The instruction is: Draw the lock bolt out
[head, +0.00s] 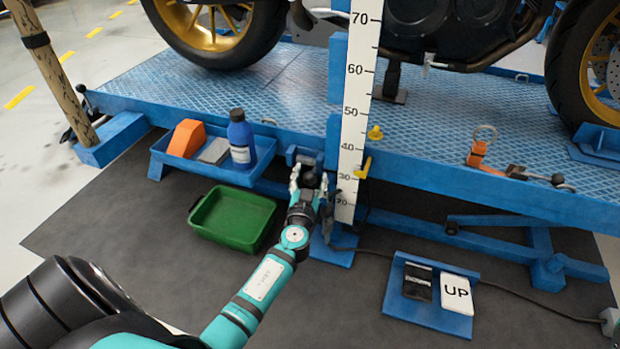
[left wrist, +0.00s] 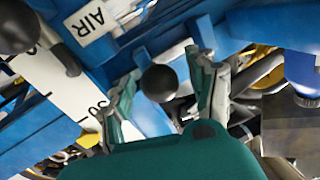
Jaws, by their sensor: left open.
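A black ball knob (left wrist: 159,83), which looks like the end of the lock bolt, sits between the two fingers of my left gripper (left wrist: 163,72) in the left wrist view. The fingers are open, with visible gaps on both sides of the knob. In the head view my left gripper (head: 311,180) reaches the blue lift's front edge, just left of the white scale (head: 350,110). The knob shows dark between the fingers there. The bolt's shaft is hidden behind the knob. My right gripper is not in view.
A blue side tray (head: 215,172) holds an orange block, a grey block and a blue bottle (head: 240,138). A green bin (head: 232,218) stands below. A pedal box with an UP plate (head: 456,293) lies on the floor, right.

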